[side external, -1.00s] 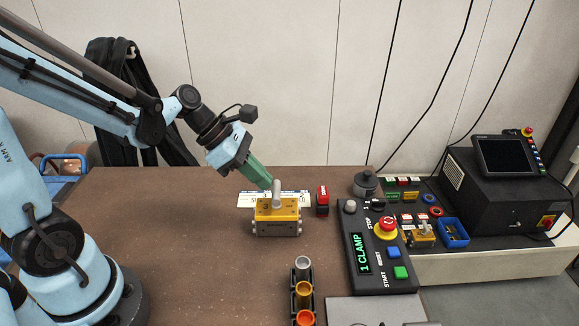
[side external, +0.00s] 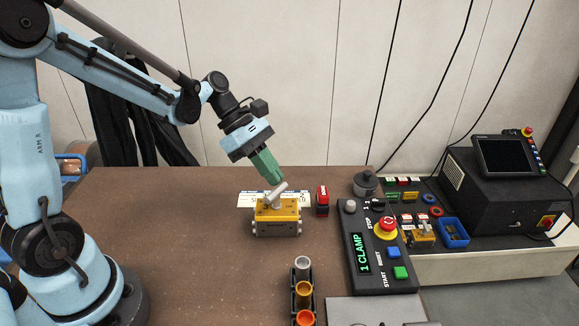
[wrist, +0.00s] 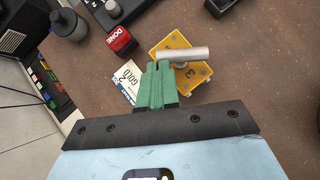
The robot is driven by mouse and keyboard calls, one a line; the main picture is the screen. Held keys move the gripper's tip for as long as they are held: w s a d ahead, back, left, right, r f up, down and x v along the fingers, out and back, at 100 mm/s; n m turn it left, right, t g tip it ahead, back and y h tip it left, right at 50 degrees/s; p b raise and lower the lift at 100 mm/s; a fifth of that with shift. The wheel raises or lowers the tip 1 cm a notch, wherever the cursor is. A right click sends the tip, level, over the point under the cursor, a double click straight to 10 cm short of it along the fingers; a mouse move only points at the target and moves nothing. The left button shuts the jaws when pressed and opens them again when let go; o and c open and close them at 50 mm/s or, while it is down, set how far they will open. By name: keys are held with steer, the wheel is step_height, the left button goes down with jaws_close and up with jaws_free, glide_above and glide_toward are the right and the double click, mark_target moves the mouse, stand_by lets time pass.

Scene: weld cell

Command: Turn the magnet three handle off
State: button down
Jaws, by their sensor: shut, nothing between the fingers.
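The magnet block (side external: 280,222) is yellow and stands on the brown table. It also shows in the wrist view with a "3" on its top (wrist: 196,74). Its grey cylindrical handle (side external: 276,194) leans up to the right in the side view. In the wrist view the handle (wrist: 190,55) lies across the block. My gripper (side external: 276,176) has green fingers, which are shut and empty just above the handle. In the wrist view the fingertips (wrist: 158,68) are close by the handle's left end. I cannot tell whether they touch it.
A small red block (side external: 322,200) stands right of the magnet. A white printed card (side external: 246,199) lies behind it. A black control box (side external: 366,225) with buttons and a "1 CLAMP" display is further right. A rack of cups (side external: 302,290) is in front.

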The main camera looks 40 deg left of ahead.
steer(key=shift+w+d, duration=1)
steer(key=shift+d, duration=0.15)
steer(key=shift+a, duration=0.1)
stand_by(1.2)
